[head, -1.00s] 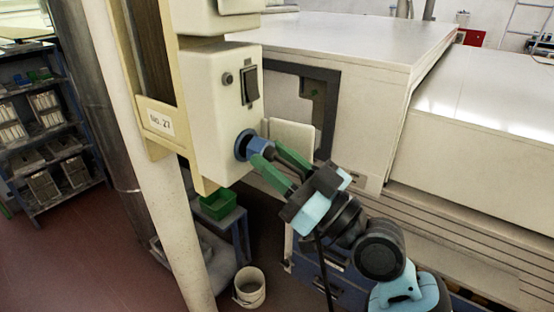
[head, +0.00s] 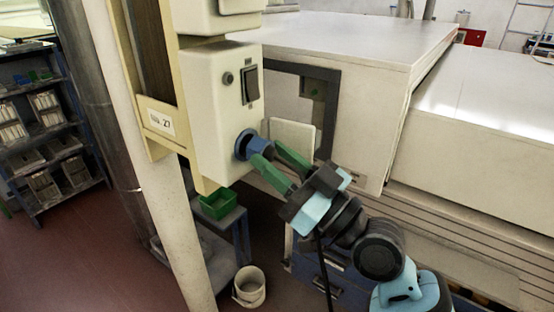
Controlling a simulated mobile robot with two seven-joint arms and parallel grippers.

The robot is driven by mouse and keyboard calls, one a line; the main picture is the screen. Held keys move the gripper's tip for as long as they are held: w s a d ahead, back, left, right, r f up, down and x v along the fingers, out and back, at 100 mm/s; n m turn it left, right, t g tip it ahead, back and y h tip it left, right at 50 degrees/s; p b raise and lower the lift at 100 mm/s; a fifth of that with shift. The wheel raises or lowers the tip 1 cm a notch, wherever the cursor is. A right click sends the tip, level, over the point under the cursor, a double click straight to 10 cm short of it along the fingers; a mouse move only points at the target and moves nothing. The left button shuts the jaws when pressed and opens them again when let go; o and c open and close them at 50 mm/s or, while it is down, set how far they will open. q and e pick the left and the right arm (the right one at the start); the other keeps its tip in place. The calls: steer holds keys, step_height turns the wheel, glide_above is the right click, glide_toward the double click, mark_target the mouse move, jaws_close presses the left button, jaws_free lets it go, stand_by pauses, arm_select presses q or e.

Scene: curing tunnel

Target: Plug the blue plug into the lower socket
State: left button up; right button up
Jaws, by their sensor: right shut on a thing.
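The blue plug (head: 258,145) is between the green fingers of my right gripper (head: 273,155), which is shut on it. The plug's front end is at the blue round socket (head: 243,144) on the lower cream box (head: 220,110). Plug and socket look in line and touching; how deep the plug sits I cannot tell. A dark cable (head: 325,275) hangs down below the gripper. My left gripper is not in view.
The lower box carries a dark switch (head: 250,86) and a round knob (head: 228,79). A white post (head: 170,215) stands to the left. A large cream machine (head: 360,45) fills the right. A green bin (head: 217,204) and a white bucket (head: 249,287) are below.

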steer(key=shift+w+a, duration=0.3)
steer(key=shift+a, duration=0.1)
stand_by(0.5)
steer(key=o, duration=1)
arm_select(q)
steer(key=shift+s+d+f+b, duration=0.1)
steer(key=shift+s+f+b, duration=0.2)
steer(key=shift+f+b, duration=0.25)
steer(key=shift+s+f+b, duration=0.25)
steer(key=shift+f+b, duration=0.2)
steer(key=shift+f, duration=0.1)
arm_select(e)
steer(key=v, duration=0.7)
steer(key=shift+s+d+f, duration=0.15)
steer(key=shift+s+d, duration=0.1)
steer(key=shift+d, duration=0.05)
steer(key=shift+f, duration=0.1)
